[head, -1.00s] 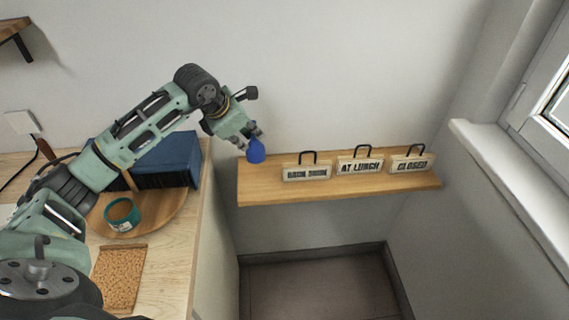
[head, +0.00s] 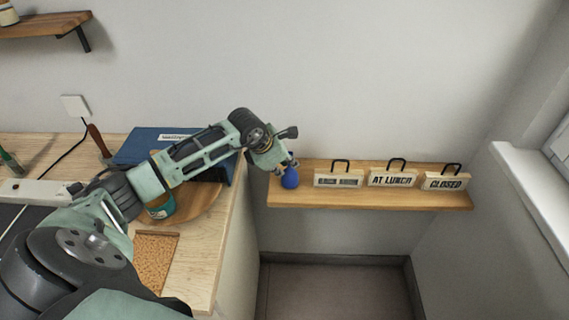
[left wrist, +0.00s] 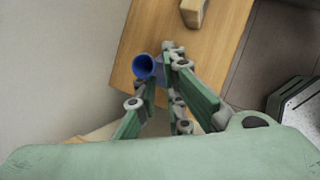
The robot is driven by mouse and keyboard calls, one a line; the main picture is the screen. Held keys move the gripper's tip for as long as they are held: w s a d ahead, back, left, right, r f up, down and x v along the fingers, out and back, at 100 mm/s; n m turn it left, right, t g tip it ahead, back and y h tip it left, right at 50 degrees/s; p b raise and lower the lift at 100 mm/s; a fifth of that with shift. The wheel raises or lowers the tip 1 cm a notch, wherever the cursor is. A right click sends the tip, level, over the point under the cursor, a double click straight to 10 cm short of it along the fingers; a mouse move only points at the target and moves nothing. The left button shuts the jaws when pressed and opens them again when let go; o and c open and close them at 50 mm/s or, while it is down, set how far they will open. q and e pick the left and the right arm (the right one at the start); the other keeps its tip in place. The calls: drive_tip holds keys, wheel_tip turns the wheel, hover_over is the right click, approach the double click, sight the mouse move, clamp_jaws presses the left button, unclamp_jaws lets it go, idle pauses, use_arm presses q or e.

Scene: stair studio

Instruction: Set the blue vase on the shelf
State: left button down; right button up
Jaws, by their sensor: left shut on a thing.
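The blue vase (head: 290,178) is at the left end of the wooden wall shelf (head: 400,197) in the head view. My left gripper (head: 284,163) is shut on the vase from above and behind. In the left wrist view the vase (left wrist: 146,66) shows its round open mouth between the fingertips (left wrist: 160,62), with the shelf (left wrist: 150,35) behind it. I cannot tell whether the vase's base touches the shelf. My right gripper is not in view.
Several wooden signs with black handles, among them AT LUNCH (head: 393,178) and CLOSED (head: 445,180), stand along the shelf to the right. A counter at left holds a blue box (head: 150,143), a teal cup (head: 161,207) and a cork mat (head: 155,262).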

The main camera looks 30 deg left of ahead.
use_arm(q)
drive_tip(key=c, duration=2.3)
unclamp_jaws()
drive_tip(key=shift+f, duration=0.15)
drive_tip(key=o, duration=0.4)
drive_tip(key=shift+o, duration=0.2)
drive_tip(key=shift+r, duration=0.25)
drive_tip(key=shift+s+a+r, duration=0.1)
drive_tip(key=shift+s+r, duration=0.1)
drive_tip(key=shift+r, duration=0.1)
drive_tip(key=d+b+v, duration=0.1)
drive_tip(key=b+v, duration=0.1)
drive_tip(key=v, duration=0.9)
drive_tip(key=shift+a, duration=0.5)
drive_tip(key=shift+r, duration=0.1)
